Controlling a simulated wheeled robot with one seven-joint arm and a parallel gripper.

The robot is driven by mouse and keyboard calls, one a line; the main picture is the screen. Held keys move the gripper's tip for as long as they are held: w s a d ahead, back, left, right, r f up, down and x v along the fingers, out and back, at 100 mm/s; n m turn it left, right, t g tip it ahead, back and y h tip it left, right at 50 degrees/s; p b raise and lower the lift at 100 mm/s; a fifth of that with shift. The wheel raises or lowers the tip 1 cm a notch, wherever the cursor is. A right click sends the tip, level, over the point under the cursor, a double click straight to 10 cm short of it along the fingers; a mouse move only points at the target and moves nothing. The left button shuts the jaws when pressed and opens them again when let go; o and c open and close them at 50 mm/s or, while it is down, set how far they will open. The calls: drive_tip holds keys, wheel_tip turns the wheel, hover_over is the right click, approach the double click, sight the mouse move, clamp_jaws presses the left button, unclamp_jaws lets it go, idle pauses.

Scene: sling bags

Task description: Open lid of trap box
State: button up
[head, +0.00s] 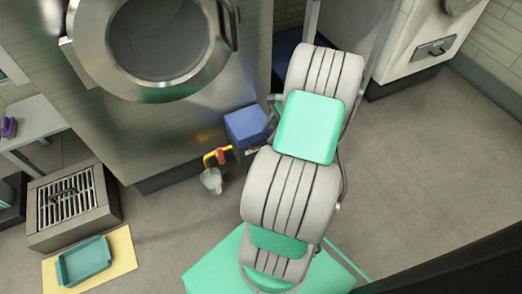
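A box with a blue top (246,124) and darker sides stands on the floor against the steel washer, left of my arm. It seems to be the trap box, and its blue top looks shut. Dark parts (270,122) at its right edge may belong to my gripper; they are too small, and too covered by my pale ribbed arm, to tell fingers or opening. Whether they touch the box cannot be told. A yellow pipe with a red valve (219,156) shows at the box's lower left, above a small pale bucket (211,181).
A low box with a barred, handled top (69,200) sits at the left. A teal tray (85,262) lies on a yellow mat (125,262) before it. The steel washer (150,120) stands behind. Floor (430,160) at the right is clear.

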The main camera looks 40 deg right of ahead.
sight(259, 145)
drive_tip(key=b+x, duration=0.3)
drive_tip(key=x, duration=0.4)
drive_tip(key=shift+a, duration=0.1)
clamp_jaws()
idle(1.1)
